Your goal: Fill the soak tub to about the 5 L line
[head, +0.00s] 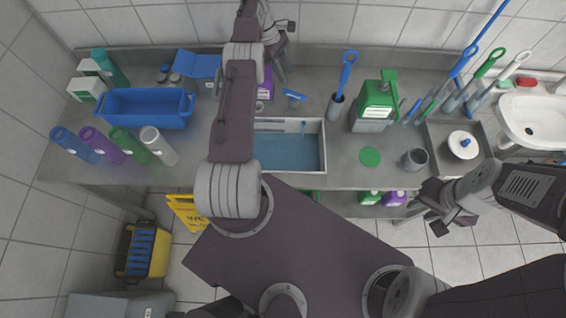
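A white-rimmed rectangular basin (323,153) holds blue liquid in the middle of the counter. A deep blue tub (145,108) stands at the left; its inside looks empty. I cannot tell which is the soak tub, and no volume lines are readable. A small blue-handled fitting (293,97) sits behind the basin. My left arm reaches across the basin's left end and hides it. My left gripper (282,45) is at the back wall, behind the basin; its finger gap is unclear. My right gripper (440,217) hangs empty in front of the counter's right front edge, with its fingers apart.
Several bottles (158,146) stand at the left front. A green jug (375,105), a grey cup (413,159) and several brushes (347,75) stand right of the basin. A tray with a white roll (462,144) and a washbasin (535,118) are far right.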

